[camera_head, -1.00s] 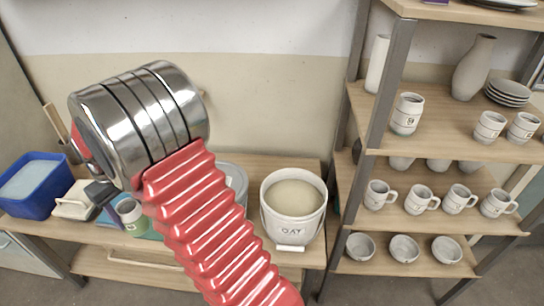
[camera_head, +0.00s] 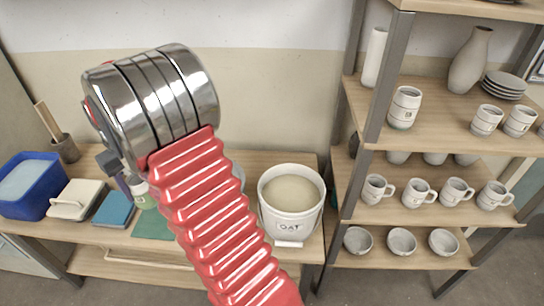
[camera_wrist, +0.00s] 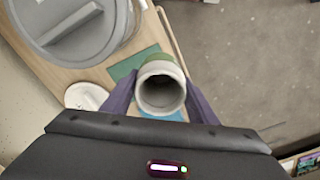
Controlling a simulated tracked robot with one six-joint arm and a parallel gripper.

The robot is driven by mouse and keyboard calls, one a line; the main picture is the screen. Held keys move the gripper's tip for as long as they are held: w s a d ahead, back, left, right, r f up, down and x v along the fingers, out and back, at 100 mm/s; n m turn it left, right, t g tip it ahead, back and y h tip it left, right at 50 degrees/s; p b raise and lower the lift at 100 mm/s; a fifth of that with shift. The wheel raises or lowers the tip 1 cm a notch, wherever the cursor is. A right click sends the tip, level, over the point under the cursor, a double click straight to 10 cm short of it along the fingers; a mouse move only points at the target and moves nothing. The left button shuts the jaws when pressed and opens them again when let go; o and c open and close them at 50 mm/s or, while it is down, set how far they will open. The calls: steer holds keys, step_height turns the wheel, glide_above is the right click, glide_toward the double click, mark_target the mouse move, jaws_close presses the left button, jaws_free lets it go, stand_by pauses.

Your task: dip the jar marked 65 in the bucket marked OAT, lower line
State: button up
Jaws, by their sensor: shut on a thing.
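My gripper (camera_wrist: 160,100) is shut on a small pale jar (camera_wrist: 162,68), with one dark finger on each side. The jar's open mouth faces the wrist camera, and a green band shows near its far end. In the head view the jar (camera_head: 142,192) is partly hidden behind my arm, above the bench, left of the buckets. Its number cannot be read. The white bucket marked OAT (camera_head: 289,226) stands at the bench's right end, open and holding cream glaze (camera_head: 291,192). My gripper is well to its left. No dip line is readable on the jar.
A grey lidded bucket (camera_wrist: 80,22) stands beside the jar, mostly hidden by my arm in the head view. A shelf rack (camera_head: 446,205) of pottery stands right.

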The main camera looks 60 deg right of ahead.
steer(key=s+d+r+m, duration=0.1)
steer(key=s+d+r, duration=0.2)
steer(key=s+d, duration=0.45)
steer(key=s+d+r+m, duration=0.15)
steer(key=s+d, duration=0.25)
steer(key=d, duration=0.7)
steer(key=s+d, duration=0.5)
steer(key=s, duration=0.6)
steer(key=s+d, duration=0.5)
steer(key=s, duration=0.6)
steer(key=shift+d+f, duration=0.25)
steer(key=shift+f, duration=0.05)
steer(key=shift+f, duration=0.1)
steer(key=shift+s+f, duration=0.1)
steer(key=shift+f, duration=1.75)
steer(key=shift+f, duration=0.1)
steer(key=shift+f, duration=2.1)
